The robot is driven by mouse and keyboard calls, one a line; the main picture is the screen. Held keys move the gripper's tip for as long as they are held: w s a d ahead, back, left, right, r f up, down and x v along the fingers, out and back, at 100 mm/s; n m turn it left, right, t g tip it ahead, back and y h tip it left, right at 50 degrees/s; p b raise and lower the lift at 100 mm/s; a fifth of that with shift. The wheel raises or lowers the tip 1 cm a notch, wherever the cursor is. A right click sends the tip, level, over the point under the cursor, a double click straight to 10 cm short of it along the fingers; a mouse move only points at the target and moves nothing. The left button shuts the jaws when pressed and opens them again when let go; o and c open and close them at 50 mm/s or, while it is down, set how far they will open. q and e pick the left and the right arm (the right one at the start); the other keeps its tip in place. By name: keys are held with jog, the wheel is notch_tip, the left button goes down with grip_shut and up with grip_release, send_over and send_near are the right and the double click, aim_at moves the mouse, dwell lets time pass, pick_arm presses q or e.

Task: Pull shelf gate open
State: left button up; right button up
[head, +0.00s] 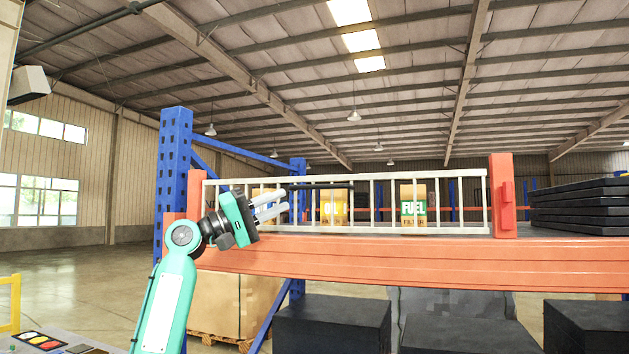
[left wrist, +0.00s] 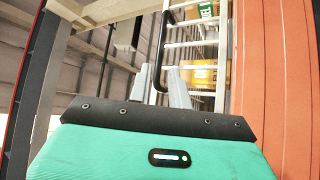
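The shelf gate (head: 345,232) is a pale barred panel. A black bar handle (left wrist: 161,50) is on the gate's left part. My left gripper (head: 284,203) is in front of that part with its fingers apart, pointing at the handle. In the left wrist view the handle's near end shows between the fingertips (left wrist: 160,80); contact cannot be told. My right gripper is not in view.
The orange shelf beam (head: 400,262) runs below the gate. A blue post (head: 174,150) stands left and an orange post (head: 502,195) right. Black slabs (head: 585,203) lie at the right. Black crates (head: 332,325) stand below.

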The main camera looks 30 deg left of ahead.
aim_at(314, 187)
pick_arm(q)
jog(key=p+x, duration=0.3)
jog(key=x, duration=0.5)
jog(key=shift+r+p, duration=0.2)
jog(key=shift+p, duration=0.2)
jog(key=shift+w+d+r, duration=0.15)
jog(key=shift+w+d, duration=0.25)
jog(key=shift+w, duration=0.1)
jog(key=shift+w+d+p, duration=0.15)
jog(key=shift+p, duration=0.15)
grip_shut()
